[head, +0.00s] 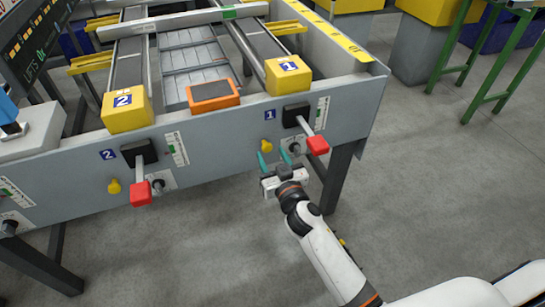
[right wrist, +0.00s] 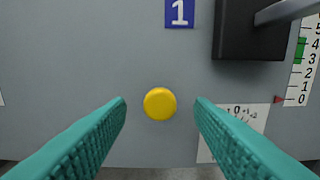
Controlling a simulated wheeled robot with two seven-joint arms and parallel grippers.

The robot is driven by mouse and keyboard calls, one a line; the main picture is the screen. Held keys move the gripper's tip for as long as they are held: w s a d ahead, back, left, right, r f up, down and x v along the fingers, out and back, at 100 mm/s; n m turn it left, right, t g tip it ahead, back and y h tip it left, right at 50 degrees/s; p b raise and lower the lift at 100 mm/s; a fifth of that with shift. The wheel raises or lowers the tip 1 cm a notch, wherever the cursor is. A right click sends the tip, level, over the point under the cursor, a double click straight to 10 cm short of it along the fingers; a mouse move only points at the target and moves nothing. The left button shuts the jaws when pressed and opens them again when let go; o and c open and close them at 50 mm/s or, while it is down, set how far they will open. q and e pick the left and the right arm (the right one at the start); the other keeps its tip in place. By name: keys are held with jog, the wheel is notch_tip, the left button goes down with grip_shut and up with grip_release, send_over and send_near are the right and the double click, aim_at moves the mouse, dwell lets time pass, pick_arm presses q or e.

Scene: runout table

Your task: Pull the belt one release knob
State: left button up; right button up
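The belt one release knob (head: 267,145) is a small yellow knob on the grey front panel, below and left of the blue "1" label (head: 270,115). In the right wrist view the yellow knob (right wrist: 160,103) shows as a round face in the gap between the fingers. My right gripper (head: 273,158) is open and empty, with teal fingers pointing at the panel. In the right wrist view the fingertips (right wrist: 160,104) stand on both sides of the knob, apart from it; how far off the panel they are, I cannot tell. My left gripper is not in view.
A red-ended lever (head: 317,144) on a black box (head: 296,113) juts out right of the knob. A small dial (head: 294,147) sits beneath it. Belt two has its own yellow knob (head: 114,186) and red lever (head: 141,194) at left. The floor (head: 430,190) at right is clear.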

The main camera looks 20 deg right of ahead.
jog(key=shift+s, duration=0.1)
jog(key=s, duration=1.1)
jog(key=shift+s+d, duration=0.2)
jog(key=shift+s, duration=0.2)
